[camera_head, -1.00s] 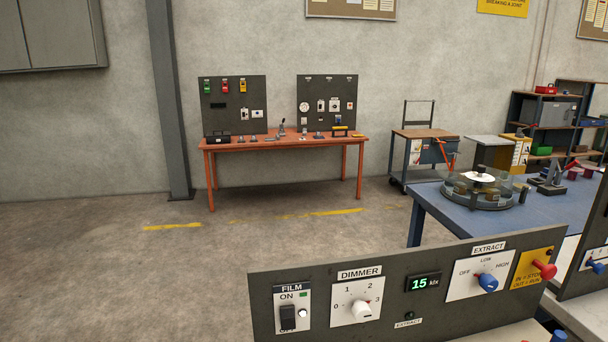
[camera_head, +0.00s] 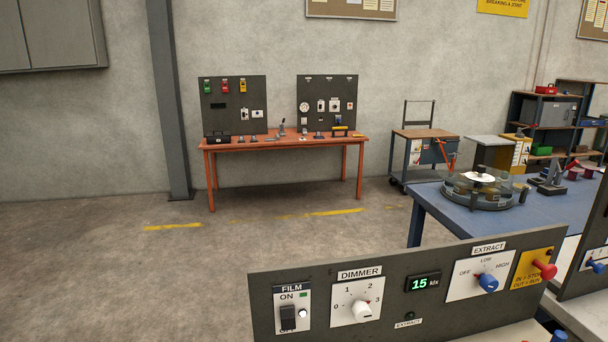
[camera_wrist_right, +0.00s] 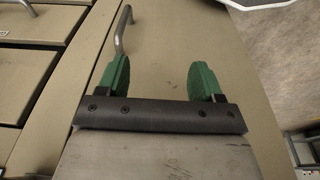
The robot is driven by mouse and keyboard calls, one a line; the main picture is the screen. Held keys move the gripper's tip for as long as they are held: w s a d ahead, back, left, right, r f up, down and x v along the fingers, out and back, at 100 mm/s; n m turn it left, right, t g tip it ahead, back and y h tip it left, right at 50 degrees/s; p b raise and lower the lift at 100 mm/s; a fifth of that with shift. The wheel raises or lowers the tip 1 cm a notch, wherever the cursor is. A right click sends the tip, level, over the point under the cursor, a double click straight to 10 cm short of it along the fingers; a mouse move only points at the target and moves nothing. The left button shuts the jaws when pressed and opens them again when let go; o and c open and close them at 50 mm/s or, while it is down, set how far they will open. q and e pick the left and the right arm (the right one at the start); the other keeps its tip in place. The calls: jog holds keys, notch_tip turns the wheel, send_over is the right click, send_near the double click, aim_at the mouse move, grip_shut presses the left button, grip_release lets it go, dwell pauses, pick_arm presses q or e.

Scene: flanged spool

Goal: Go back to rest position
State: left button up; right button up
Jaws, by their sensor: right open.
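My right gripper (camera_wrist_right: 158,82) shows in the right wrist view. Its two green fingers stand apart with nothing between them. Beyond them is a beige cabinet (camera_wrist_right: 165,55) with a curved metal handle (camera_wrist_right: 122,30) near the left finger. I cannot tell how far the fingers are from the cabinet. Neither gripper shows in the head view, and my left gripper is in no view.
A dark control panel (camera_head: 390,298) with a dimmer knob (camera_head: 362,308) and extract switch (camera_head: 487,283) stands close in front. A blue table (camera_head: 450,215) with a round clear-walled device (camera_head: 478,190) is at right. An orange workbench (camera_head: 285,143) stands by the wall. Floor between is clear.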

jog(key=s+d+f+g, duration=0.1)
jog(key=s+d+f, duration=0.1)
jog(key=s+f, duration=1)
jog(key=shift+s+d, duration=0.3)
jog(key=shift+s, duration=0.8)
dwell(1.3)
